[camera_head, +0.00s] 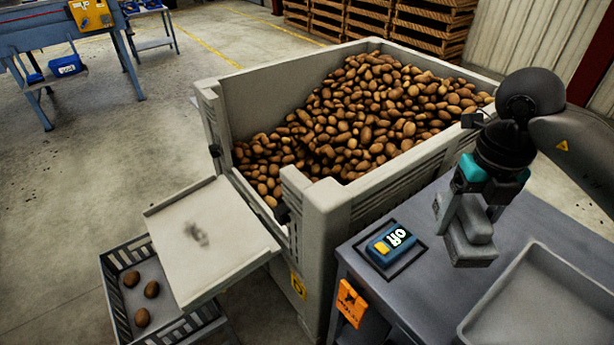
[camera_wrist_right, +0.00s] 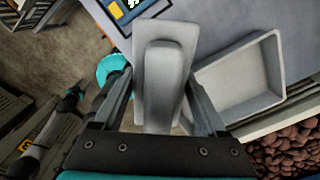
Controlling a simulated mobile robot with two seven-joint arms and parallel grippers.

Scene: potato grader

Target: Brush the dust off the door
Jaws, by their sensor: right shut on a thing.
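The door (camera_head: 225,262) is a pale flap folded down and sloping outward from an opening in the side of the grey potato bin (camera_head: 335,210). A dark dust patch (camera_head: 197,233) lies near the middle of its face. My right gripper (camera_head: 466,212) is shut on a grey block-like brush (camera_head: 470,247), held above the grey table, well to the right of the door. The brush also shows between the fingers in the right wrist view (camera_wrist_right: 165,75). Its bristles are not visible. I cannot see my left gripper.
A dark crate (camera_head: 118,301) with three potatoes stands partly under the door. Open floor lies to the left.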

